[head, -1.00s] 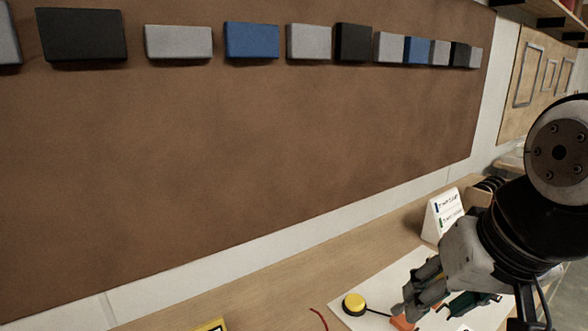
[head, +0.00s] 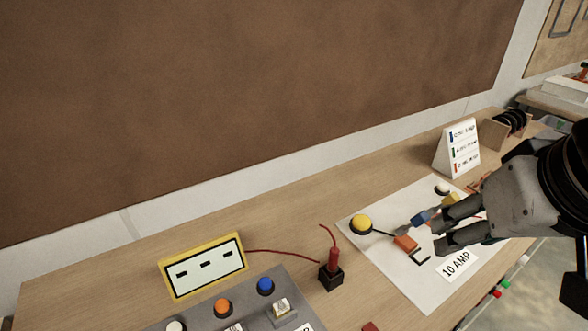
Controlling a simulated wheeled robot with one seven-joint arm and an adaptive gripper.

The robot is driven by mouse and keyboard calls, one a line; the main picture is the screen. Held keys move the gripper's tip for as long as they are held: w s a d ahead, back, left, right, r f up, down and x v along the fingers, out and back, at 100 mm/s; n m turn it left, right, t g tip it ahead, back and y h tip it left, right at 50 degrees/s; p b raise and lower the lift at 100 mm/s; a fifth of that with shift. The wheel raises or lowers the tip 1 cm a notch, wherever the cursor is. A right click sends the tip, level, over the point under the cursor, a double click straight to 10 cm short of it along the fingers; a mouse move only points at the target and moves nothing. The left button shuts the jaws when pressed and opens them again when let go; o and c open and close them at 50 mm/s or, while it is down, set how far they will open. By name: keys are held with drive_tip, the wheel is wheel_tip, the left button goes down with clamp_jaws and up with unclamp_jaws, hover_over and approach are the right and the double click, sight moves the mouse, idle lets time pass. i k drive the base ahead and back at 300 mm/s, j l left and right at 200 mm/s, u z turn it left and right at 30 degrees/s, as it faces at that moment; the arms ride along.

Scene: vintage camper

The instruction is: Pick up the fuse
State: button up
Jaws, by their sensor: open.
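Small coloured pieces lie on a white sheet (head: 380,265) on the bench: a blue block (head: 420,218), an orange block (head: 405,243) and a yellow block (head: 450,200). One of these may be the fuse, but I cannot tell which. A label reading "10 AMP" (head: 456,265) lies at the front of the sheet. My gripper (head: 437,231) reaches in from the right with its fingers apart, low over the sheet. Its fingertips are just right of the blue and orange blocks. Nothing shows held, though the fingers hide part of the sheet.
A yellow-framed meter (head: 204,266) and a grey panel (head: 245,305) with coloured knobs stand at left. A red probe (head: 333,262) stands in a black holder. A yellow-topped button (head: 361,223) sits on the sheet. A white colour-key card (head: 457,147) stands behind.

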sight(281, 307)
drive_tip(key=u, duration=0.8)
drive_tip(key=k+j+z, duration=0.15)
drive_tip(key=k+j, duration=0.1)
drive_tip(key=k, duration=0.25)
drive_tip(key=k+j, duration=0.1)
drive_tip(key=k, duration=0.25)
drive_tip(key=i+l, duration=0.3)
drive_tip(key=l, duration=0.15)
drive_tip(key=i+l, duration=0.25)
drive_tip(key=l, duration=0.15)
drive_tip(key=z, duration=0.05)
